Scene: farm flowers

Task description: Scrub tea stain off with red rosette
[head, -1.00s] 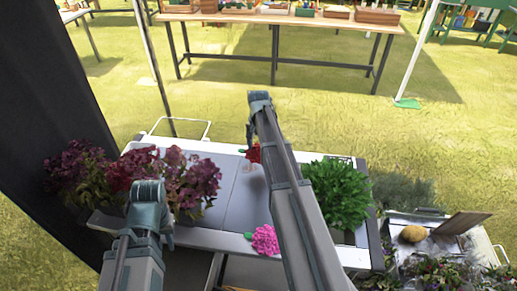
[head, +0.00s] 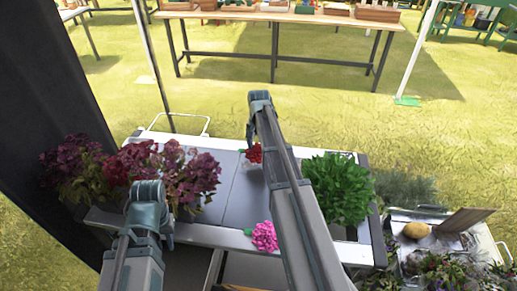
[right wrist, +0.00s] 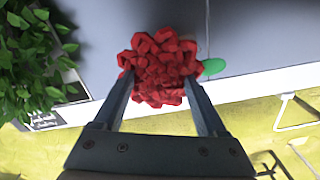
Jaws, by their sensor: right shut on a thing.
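The red rosette (head: 254,154) is at the far part of the grey tabletop (head: 243,200), below my right gripper (head: 250,137). In the right wrist view the red rosette (right wrist: 160,62) sits between the two fingers of my right gripper (right wrist: 160,80), which is shut on it. I cannot tell whether the rosette touches the surface. I cannot make out a tea stain now. My left arm ends above the table's left front; its gripper (head: 147,200) is seen from behind and its fingers are hidden.
Purple flowers (head: 190,175) stand at the table's left and a green leafy plant (head: 337,188) at its right. A pink rosette (head: 264,236) lies at the front edge. A side table with a yellow object (head: 416,230) is at the right. The table's middle is mostly clear.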

